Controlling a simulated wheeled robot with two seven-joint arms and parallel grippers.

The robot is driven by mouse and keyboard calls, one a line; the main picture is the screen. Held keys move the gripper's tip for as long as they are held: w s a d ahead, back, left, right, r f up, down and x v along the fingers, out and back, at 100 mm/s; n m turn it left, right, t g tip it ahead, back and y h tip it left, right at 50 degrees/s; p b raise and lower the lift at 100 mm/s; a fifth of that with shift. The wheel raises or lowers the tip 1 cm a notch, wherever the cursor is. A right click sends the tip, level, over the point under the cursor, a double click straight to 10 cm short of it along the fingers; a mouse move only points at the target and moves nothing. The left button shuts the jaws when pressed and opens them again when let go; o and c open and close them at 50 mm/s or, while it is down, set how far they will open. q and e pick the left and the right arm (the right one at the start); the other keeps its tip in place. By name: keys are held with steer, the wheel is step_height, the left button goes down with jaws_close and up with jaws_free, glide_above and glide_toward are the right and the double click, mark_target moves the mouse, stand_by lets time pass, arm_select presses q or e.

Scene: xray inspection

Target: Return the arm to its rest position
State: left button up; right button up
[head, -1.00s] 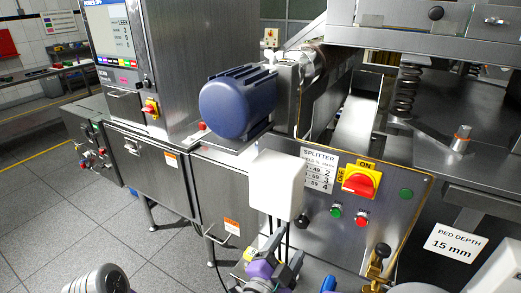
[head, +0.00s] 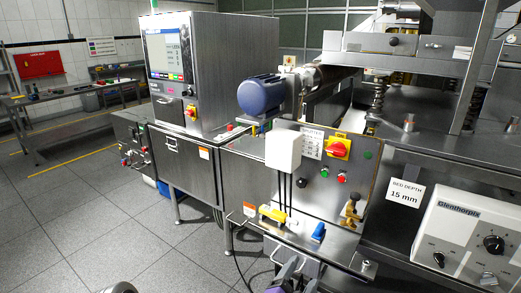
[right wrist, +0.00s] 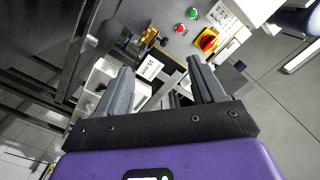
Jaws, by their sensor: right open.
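My right gripper (head: 297,268) is at the bottom middle of the head view, in front of the steel machine's lower shelf. Its purple body is partly cut off by the frame edge. In the right wrist view my right gripper (right wrist: 158,72) has its two grey fingers spread apart, with nothing between them. The machine's control panel (right wrist: 182,40) lies beyond the fingertips. Only a grey rounded part of my left arm shows at the bottom left of the head view. My left gripper is out of view.
The splitter panel (head: 318,193) carries a red and yellow switch (head: 338,147). A yellow-handled tool (head: 272,213) and a blue item (head: 318,231) lie on the shelf. Open tiled floor (head: 100,235) lies at left.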

steer(key=w+d+f+n+g+y+p, duration=0.1)
steer(key=w+f+n+g+y, duration=0.2)
steer(key=f, duration=0.7)
steer(key=w+f+n+g+y+p, duration=0.1)
steer(key=w+f+n+y, duration=0.3)
steer(key=f, duration=0.7)
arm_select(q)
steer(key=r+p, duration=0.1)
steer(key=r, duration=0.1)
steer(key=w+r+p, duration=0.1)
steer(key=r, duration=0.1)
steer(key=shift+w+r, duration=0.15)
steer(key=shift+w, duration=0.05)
arm_select(e)
steer(key=s+f+n+g+y, duration=0.2)
steer(key=s+f+g, duration=0.3)
steer(key=s+f, duration=0.3)
steer(key=s+f+n+g+y, duration=0.3)
steer(key=s+f, duration=0.5)
steer(key=s, duration=0.5)
steer(key=g+y, duration=0.1)
steer(key=g, duration=0.1)
steer(key=shift+s+a+f+g, duration=0.25)
steer(key=shift+s+f+g, duration=0.05)
steer(key=shift+s+f, duration=0.05)
